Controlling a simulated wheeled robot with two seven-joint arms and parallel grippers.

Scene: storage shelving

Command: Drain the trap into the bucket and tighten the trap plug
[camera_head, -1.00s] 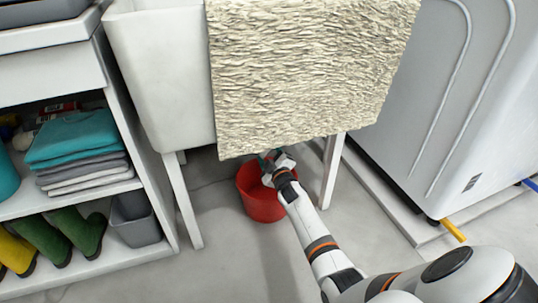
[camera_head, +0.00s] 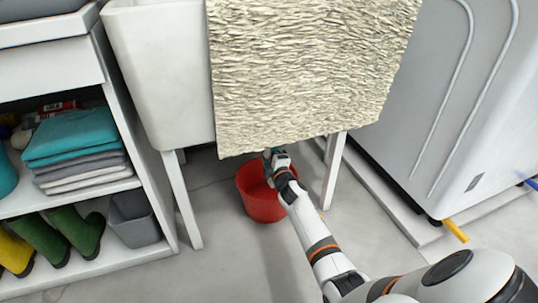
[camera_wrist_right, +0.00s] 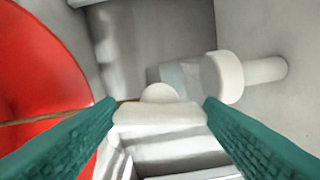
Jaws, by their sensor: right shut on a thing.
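The red bucket (camera_head: 262,196) stands on the floor under the sink, and its wall also shows at the left of the right wrist view (camera_wrist_right: 45,60). My right gripper (camera_head: 270,154) reaches over the bucket, under the hanging towel. In the right wrist view its green fingers are shut on a white piece, seemingly the trap plug (camera_wrist_right: 160,112). Behind it are a clear section and a white pipe with a collar (camera_wrist_right: 228,77), seemingly part of the trap. The towel hides the trap in the head view. I cannot tell how far the plug is threaded. My left gripper is not in view.
A beige towel (camera_head: 305,75) hangs over the front of the white sink (camera_head: 160,75). The sink legs (camera_head: 333,170) stand on both sides of the bucket. Shelving (camera_head: 90,185) is at the left and a white appliance (camera_head: 440,110) at the right.

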